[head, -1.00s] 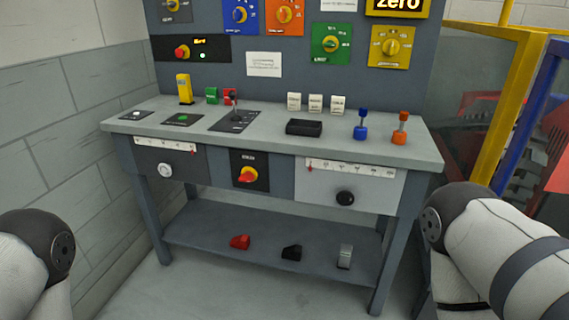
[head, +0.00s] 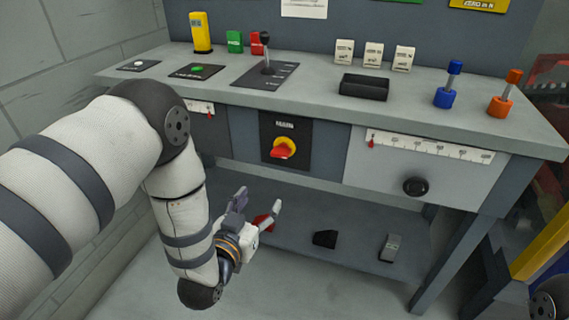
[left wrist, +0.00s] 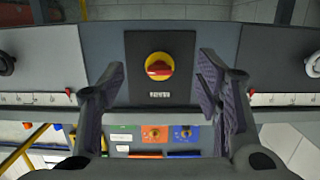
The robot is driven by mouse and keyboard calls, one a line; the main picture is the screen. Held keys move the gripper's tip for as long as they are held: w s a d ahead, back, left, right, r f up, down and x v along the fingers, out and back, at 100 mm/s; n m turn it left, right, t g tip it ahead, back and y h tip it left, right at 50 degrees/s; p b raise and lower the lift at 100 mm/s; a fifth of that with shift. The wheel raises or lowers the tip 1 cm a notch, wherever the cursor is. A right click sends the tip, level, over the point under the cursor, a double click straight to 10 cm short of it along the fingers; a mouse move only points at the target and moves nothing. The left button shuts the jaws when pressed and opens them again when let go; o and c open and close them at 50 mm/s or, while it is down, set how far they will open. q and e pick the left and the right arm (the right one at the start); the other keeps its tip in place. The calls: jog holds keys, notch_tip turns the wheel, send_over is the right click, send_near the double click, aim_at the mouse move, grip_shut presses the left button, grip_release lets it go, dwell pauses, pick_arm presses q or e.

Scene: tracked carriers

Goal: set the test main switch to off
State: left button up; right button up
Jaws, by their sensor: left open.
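The main switch is a red handle on a yellow disc (head: 284,148), set on a black plate (head: 285,128) labelled "MAIN" on the bench front. In the left wrist view the switch (left wrist: 159,66) sits upside down near the middle, between the fingers and beyond them. My left gripper (head: 257,203) is open and empty, below and a little left of the switch in the head view, apart from it. It also shows in the left wrist view (left wrist: 160,90) with its two fingers spread. My right gripper is not seen.
The bench top (head: 320,100) holds a joystick (head: 267,60), a black tray (head: 364,87), and blue (head: 448,88) and orange (head: 506,95) levers. A black knob (head: 416,186) sticks out of the right front panel. The lower shelf (head: 350,215) holds several small objects.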

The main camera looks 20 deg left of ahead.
aim_at(278, 155)
pick_arm(q)
jog(key=shift+t, duration=0.9)
jog(key=w+r, duration=0.1)
jog(key=w, duration=0.3)
jog(key=w+r+b, duration=0.1)
jog(key=w, duration=0.4)
jog(key=w+r, duration=0.1)
jog(key=w, duration=0.4)
jog(key=shift+w+d+r+b, duration=0.2)
jog(key=shift+d+r+b, duration=0.1)
jog(key=shift+r+b, duration=0.1)
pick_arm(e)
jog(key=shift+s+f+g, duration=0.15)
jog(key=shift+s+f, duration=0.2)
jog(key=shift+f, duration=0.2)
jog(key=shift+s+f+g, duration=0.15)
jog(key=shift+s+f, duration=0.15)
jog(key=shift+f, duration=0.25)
pick_arm(q)
jog(key=c, duration=1.2)
